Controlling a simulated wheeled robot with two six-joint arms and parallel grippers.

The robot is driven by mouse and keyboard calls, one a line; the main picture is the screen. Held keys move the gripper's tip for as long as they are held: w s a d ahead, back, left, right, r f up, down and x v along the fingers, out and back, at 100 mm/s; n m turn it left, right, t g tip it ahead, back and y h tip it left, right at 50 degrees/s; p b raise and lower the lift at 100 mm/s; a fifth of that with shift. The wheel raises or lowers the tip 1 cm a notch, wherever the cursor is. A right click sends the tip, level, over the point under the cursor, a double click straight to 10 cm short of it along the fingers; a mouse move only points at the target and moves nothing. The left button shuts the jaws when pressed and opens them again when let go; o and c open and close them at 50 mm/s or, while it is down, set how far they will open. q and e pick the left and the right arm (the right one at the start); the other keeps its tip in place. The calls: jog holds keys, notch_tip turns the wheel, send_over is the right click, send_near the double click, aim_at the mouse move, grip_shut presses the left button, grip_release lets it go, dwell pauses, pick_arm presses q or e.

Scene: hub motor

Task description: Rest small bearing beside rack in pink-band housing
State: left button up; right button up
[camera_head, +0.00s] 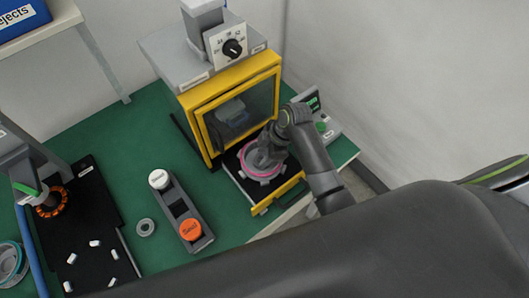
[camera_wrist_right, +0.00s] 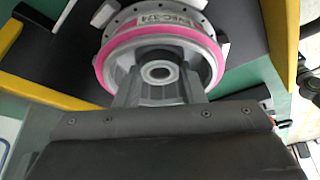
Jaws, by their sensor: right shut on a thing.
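The pink-band housing (camera_head: 263,173) sits on the black drawer plate of the yellow-framed machine. In the right wrist view the housing (camera_wrist_right: 118,60) shows its pink band, a label and a round centre bore. My right gripper (camera_head: 268,152) is over the housing; in its wrist view the fingers (camera_wrist_right: 160,88) stand on either side of the centre, shut on the housing. The small bearing (camera_head: 146,227), a grey ring, lies flat on the green table, just left of the rack (camera_head: 177,207). The rack holds a white-capped and an orange-capped container. My left gripper is not in view.
The yellow-framed machine (camera_head: 215,77) has a dial on top and a control box (camera_head: 326,125) at its right. A black mat (camera_head: 84,235) with small white pieces and a copper-coloured ring (camera_head: 51,203) lies at left.

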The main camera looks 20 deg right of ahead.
jog(key=shift+s+f, duration=0.1)
dwell(0.3)
jog(key=o, duration=1.2)
jog(key=shift+d+r, duration=0.2)
jog(key=shift+r, duration=0.2)
jog(key=p+v, duration=0.1)
jog(key=v, duration=1.5)
jog(key=shift+r, duration=0.3)
jog(key=shift+s+f, duration=0.1)
jog(key=shift+f, duration=0.05)
